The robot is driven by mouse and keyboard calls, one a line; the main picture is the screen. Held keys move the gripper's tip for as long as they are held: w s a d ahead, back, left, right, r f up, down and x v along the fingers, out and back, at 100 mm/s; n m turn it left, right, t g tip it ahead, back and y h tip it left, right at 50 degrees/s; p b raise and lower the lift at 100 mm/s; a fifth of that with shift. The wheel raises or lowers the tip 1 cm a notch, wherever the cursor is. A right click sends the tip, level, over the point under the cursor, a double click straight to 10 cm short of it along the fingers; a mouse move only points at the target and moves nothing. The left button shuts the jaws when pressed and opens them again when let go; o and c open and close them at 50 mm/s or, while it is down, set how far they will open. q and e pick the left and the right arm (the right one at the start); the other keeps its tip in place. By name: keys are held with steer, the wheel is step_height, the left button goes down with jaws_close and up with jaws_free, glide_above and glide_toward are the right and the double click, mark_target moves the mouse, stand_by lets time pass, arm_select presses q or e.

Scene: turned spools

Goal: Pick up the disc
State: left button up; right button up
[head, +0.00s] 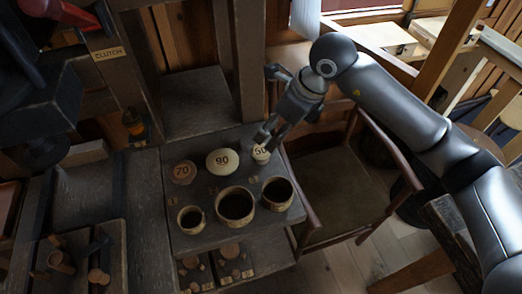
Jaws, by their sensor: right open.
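Three round discs lie in a row on the dark grey wooden bench top. The brown disc marked 70 (183,172) is at the left, the larger cream disc marked 90 (222,161) is in the middle. The small pale disc marked 50 (260,154) is at the right, near the bench edge. My right gripper (268,106) is open and empty, its fingers spread. Its lower finger is close to the 50 disc and hides part of its upper edge; I cannot tell whether they touch. My left gripper is not in view.
Three dark-mouthed round cups, left (191,219), middle (235,205) and right (277,193), stand in front of the discs. A chair (345,185) is right of the bench. A machine labelled CLUTCH (108,54) and wooden posts stand behind. Small wooden pieces lie lower down.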

steer(key=p, duration=0.1)
glide_toward(261, 151)
steer(key=a+f, duration=0.1)
steer(key=f, duration=0.1)
steer(key=p+x, duration=0.3)
steer(key=x, duration=0.1)
steer(key=shift+w+f, duration=0.25)
steer(key=shift+f, duration=0.05)
steer(key=shift+w+a+f, duration=0.1)
steer(key=shift+a+f, duration=0.05)
steer(key=shift+f, duration=0.2)
steer(key=shift+c, duration=0.3)
steer(key=c, duration=0.7)
